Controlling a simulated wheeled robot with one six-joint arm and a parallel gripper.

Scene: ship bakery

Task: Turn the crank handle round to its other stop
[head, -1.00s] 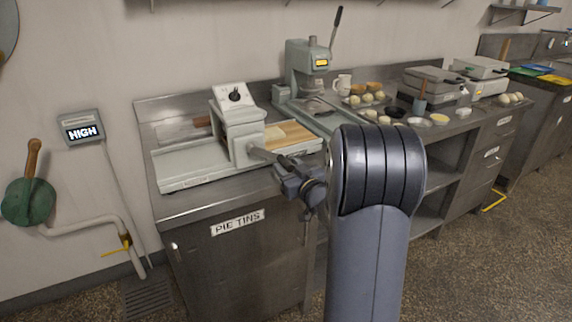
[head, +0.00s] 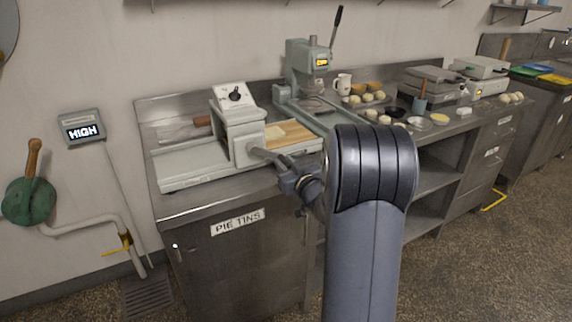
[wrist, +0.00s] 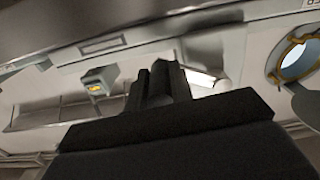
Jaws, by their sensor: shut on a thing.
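The pale green rolling machine stands on the steel counter, with a dial on its sloped top. Its crank handle (head: 264,155) comes off the front of the upright housing (head: 240,133) and slants down to the right. My gripper (head: 293,180) is at the outer end of the crank, shut on its grip, which the jaws mostly hide. In the wrist view, the dark fingers (wrist: 163,83) stand close together. A pale bar shows just right of them, but I cannot tell whether it is part of the crank.
The steel counter (head: 190,208) has a PIE TINS cupboard below. A green lever press (head: 308,72) stands behind the machine. Buns, a mug (head: 343,84) and two waffle-iron-like appliances are to the right. A HIGH display (head: 83,130) hangs on the left wall.

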